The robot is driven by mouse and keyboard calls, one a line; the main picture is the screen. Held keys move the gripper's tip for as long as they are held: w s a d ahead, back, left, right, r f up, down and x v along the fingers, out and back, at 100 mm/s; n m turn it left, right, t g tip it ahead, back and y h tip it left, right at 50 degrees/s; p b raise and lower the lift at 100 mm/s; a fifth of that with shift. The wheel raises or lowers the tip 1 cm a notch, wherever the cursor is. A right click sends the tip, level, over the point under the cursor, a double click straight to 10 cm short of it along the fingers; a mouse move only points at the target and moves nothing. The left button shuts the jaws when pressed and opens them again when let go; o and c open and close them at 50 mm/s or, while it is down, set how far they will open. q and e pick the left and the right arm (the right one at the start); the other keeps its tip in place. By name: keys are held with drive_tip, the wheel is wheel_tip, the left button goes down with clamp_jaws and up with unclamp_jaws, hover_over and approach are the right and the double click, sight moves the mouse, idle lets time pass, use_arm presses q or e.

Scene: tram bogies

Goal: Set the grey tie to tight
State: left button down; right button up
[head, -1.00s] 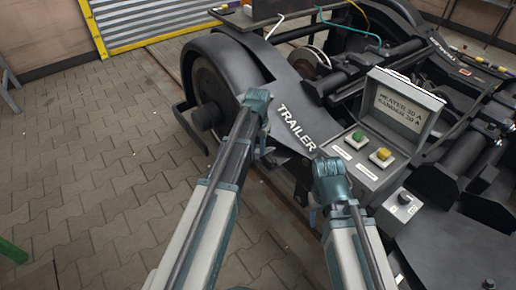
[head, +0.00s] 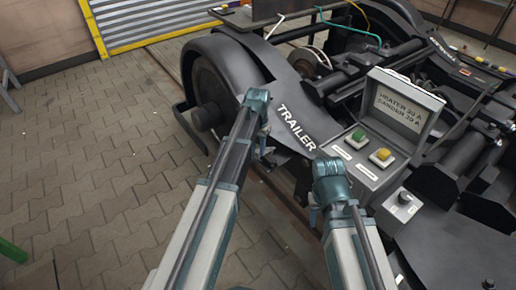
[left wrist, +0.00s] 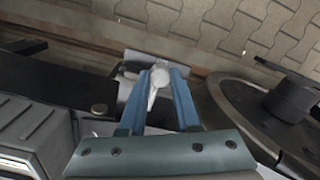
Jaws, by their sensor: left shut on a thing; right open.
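The grey tie (left wrist: 158,80) is a small pale grey lever with a rounded head in the left wrist view, by a light metal plate at the bogie's side. My left gripper (left wrist: 160,74) has its blue fingers on both sides of it and is shut on it. In the head view my left gripper (head: 263,146) is beside the bogie frame marked TRAILER (head: 296,128), and the tie cannot be made out there. My right gripper (head: 313,215) is open and empty near the frame's front edge. The tie's setting cannot be read.
A control box (head: 366,158) with a green button (head: 359,135) and a yellow button (head: 382,154) stands on the bogie, its lid (head: 404,106) raised. A grey switch box (head: 403,203) is near it. A black wheel (head: 213,97) is at left. The paved floor (head: 90,170) is clear.

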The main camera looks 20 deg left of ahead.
use_arm(q)
drive_tip(key=shift+s+a, duration=0.45)
drive_tip(key=shift+s, duration=0.2)
drive_tip(key=shift+s+a, duration=0.45)
drive_tip(key=shift+s, duration=0.15)
drive_tip(key=c, duration=0.6)
unclamp_jaws()
drive_tip(key=shift+w, duration=0.1)
wheel_tip(320, 180, up, 14)
drive_tip(key=p, duration=1.3)
drive_tip(key=shift+p, duration=0.4)
drive_tip(key=shift+f, duration=0.15)
